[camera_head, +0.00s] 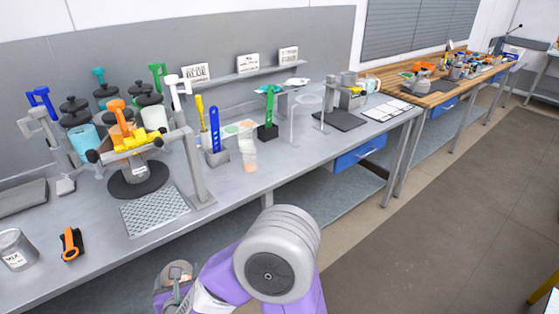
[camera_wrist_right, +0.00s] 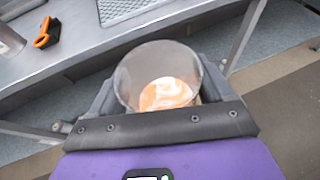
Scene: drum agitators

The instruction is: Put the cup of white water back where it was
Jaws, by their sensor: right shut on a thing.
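My right gripper (camera_wrist_right: 158,88) is shut around a clear cup (camera_wrist_right: 160,62), one finger on each side. The cup holds white liquid swirled with orange. In the head view the held cup (camera_head: 177,270) is at the bottom, in front of the bench's front edge and over the floor, partly hidden by my arm. On the grey bench (camera_head: 290,158) a clear cup (camera_head: 249,160) with pale orange contents stands near the front edge. My left gripper is not in view.
Blue and green paddles (camera_head: 214,130) stand in holders near the clear cup.

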